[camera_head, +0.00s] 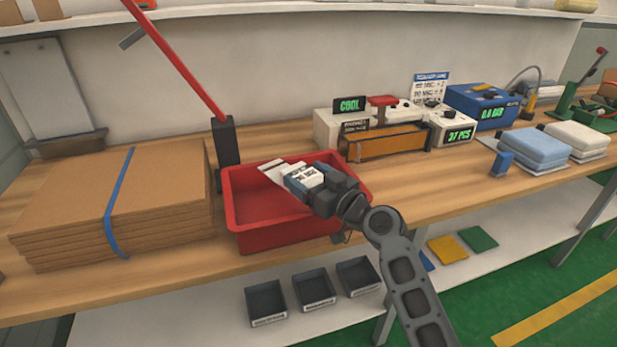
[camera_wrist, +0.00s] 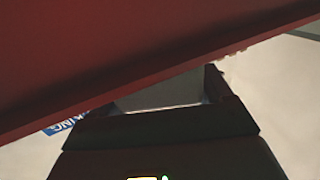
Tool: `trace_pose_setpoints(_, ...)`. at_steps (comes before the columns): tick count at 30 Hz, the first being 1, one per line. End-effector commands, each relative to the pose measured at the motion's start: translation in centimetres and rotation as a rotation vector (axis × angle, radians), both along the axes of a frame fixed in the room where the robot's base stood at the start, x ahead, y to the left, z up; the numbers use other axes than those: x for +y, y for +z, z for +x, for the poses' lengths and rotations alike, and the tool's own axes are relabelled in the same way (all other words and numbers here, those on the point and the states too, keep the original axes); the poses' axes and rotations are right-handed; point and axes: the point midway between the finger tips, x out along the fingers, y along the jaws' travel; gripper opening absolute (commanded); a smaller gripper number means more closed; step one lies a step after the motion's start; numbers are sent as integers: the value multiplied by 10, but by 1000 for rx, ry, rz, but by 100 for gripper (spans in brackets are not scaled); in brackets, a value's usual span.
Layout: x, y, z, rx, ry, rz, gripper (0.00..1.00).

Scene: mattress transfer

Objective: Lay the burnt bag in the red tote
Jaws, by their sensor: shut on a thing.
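The red tote (camera_head: 290,237) stands on the bench's front edge, right of the cardboard stack. My gripper (camera_head: 283,174) is over the tote, reaching in from the right. It is shut on a pale, flat bag (camera_head: 271,167), whose end sticks out beyond the fingers to the upper left. In the wrist view, a pale surface of the bag (camera_wrist: 160,92) shows between the dark fingers. A dark red tote wall (camera_wrist: 120,50) crosses the top of that view. Burn marks on the bag cannot be made out. My gripper and arm hide the tote's right part.
A flat cardboard stack (camera_head: 110,200) lies left of the tote. A black post with a red lever (camera_head: 180,65) rises behind it. A sealer (camera_head: 385,142) with a "COOL" display stands to the right behind. Dark bins (camera_head: 313,287) sit on the lower shelf.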

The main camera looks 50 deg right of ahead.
Motion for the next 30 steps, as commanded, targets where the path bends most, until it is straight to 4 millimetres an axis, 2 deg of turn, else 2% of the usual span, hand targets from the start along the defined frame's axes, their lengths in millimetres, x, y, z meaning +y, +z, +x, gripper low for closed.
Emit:
trace_pose_setpoints(26, 0, -11, 0, -2, 0, 0, 44)
trace_pose_setpoints(27, 0, -11, 0, -1, 1, 0, 79)
trace_pose_setpoints(30, 0, -11, 0, -1, 0, 0, 89)
